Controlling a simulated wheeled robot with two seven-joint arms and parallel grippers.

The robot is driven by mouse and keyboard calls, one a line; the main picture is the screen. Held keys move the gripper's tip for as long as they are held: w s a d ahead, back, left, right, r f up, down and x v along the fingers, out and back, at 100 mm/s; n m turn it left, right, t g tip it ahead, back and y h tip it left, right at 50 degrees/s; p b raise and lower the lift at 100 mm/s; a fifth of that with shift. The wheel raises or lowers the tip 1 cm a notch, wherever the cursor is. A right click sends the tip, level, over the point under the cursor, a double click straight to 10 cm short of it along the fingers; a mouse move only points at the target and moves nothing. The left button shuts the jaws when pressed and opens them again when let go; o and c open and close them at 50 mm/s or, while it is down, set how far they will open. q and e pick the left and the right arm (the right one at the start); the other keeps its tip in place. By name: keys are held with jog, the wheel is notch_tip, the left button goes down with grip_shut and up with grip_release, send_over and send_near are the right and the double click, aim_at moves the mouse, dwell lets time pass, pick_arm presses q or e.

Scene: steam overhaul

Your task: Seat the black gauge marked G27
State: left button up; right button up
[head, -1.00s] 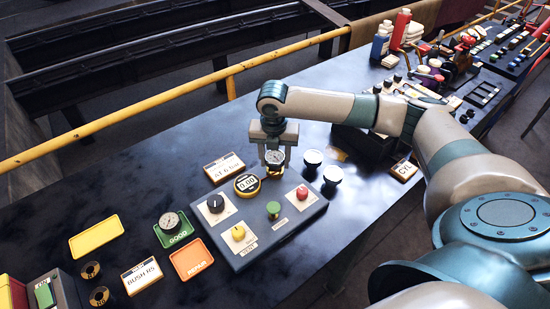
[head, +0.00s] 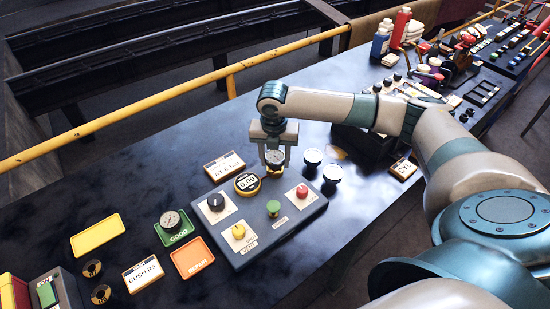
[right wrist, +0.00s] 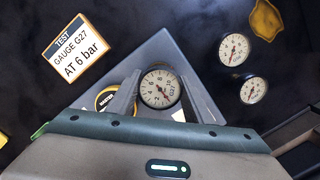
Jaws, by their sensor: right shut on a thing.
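My right gripper (head: 275,165) is shut on a small round gauge (head: 275,156) with a white dial. It holds the gauge upright at the back edge of the grey test panel (head: 262,242), beside the round 0.00 display (head: 247,183). In the right wrist view the gauge (right wrist: 160,88) sits between the two fingers, dial facing the camera; its small marking is hard to read. Fingers and gauge hide the spot below, so I cannot tell whether the gauge touches a socket. A card (right wrist: 77,48) reads TEST GAUGE G27 AT 6 bar. My left gripper is not in view.
The panel carries a black knob (head: 216,202), a yellow knob (head: 239,231), a green knob (head: 273,208) and a red knob (head: 302,191). Two other gauges (head: 312,157) (head: 332,174) stand close to its right. Another gauge (head: 171,219) lies on the green GOOD tray (head: 180,236); an orange REPAIR tray (head: 193,258) is empty.

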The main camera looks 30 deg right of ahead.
jog(key=shift+f, duration=0.6)
jog(key=shift+f+p, duration=0.25)
jog(key=shift+p, duration=0.2)
dwell(0.5)
jog(key=o, duration=1.6)
jog(key=shift+c, duration=0.2)
jog(key=shift+r, duration=0.1)
jog(key=shift+r+p, duration=3.2)
jog(key=shift+p, duration=0.5)
